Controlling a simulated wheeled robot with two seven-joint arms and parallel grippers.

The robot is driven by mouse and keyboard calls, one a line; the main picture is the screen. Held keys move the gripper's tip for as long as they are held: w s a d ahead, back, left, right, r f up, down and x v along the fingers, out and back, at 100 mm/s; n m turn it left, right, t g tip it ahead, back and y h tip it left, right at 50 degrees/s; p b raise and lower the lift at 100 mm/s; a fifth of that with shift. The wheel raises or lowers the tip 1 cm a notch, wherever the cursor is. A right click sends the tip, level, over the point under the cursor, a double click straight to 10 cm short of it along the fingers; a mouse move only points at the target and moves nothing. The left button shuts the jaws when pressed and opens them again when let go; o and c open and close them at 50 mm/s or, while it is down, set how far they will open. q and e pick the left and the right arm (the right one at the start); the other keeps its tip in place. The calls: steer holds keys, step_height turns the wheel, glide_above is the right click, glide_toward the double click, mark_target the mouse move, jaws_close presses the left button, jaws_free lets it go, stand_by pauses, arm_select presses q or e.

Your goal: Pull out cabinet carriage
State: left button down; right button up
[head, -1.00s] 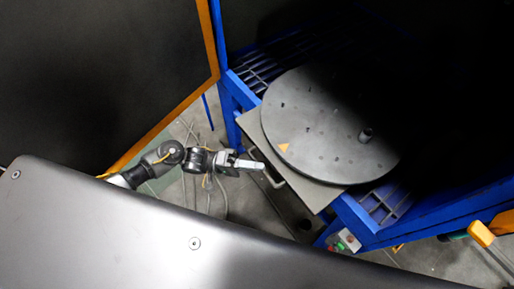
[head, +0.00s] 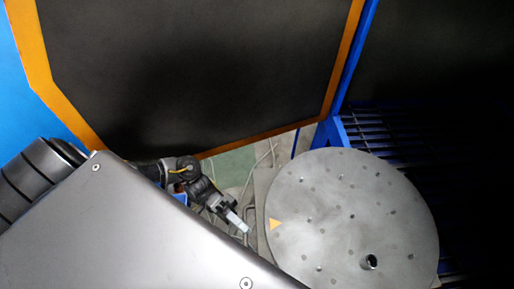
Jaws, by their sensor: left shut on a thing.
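The cabinet carriage carries a large round grey turntable (head: 350,215) with small holes, a yellow triangle and a short peg. The edge of its grey plate (head: 262,185) shows left of the disc. My left gripper (head: 240,223) comes in from the left and is shut on the carriage handle (head: 248,239) at the plate's left side. Its fingers partly hide the handle. The whole lit disc stands clear of the dark cabinet interior. My right gripper is not in view.
The blue cabinet frame (head: 331,131) and dark slatted grating (head: 420,150) lie behind and right of the disc. A black door panel with an orange edge (head: 255,137) stands open above my left arm. Loose cables lie on the floor near the gripper.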

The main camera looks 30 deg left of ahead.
arm_select(q)
steer(key=shift+s+a+r, duration=0.1)
steer(key=shift+a, duration=0.55)
steer(key=c, duration=1.8)
jaws_free()
steer(key=shift+o, duration=0.2)
